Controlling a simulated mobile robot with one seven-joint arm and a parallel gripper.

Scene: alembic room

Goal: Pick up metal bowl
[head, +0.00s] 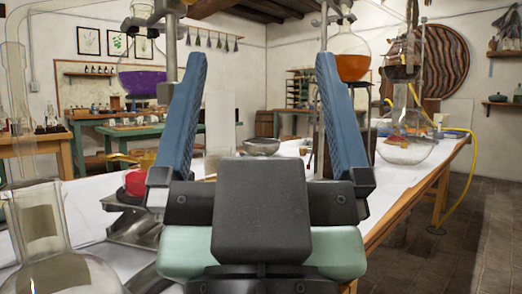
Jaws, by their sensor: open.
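The metal bowl (262,146) is small and grey and sits upright on the long white-topped table (398,190), beyond my gripper. The bowl is apart from both fingers. The dark gripper body hides the table's near part.
A round flask with purple liquid (143,82) hangs at left, and one with orange liquid (353,67) at right. A large clear flask (404,148) stands at the table's right side. Clear glassware (60,235) is close at lower left. A red cup (135,183) stands left of my gripper.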

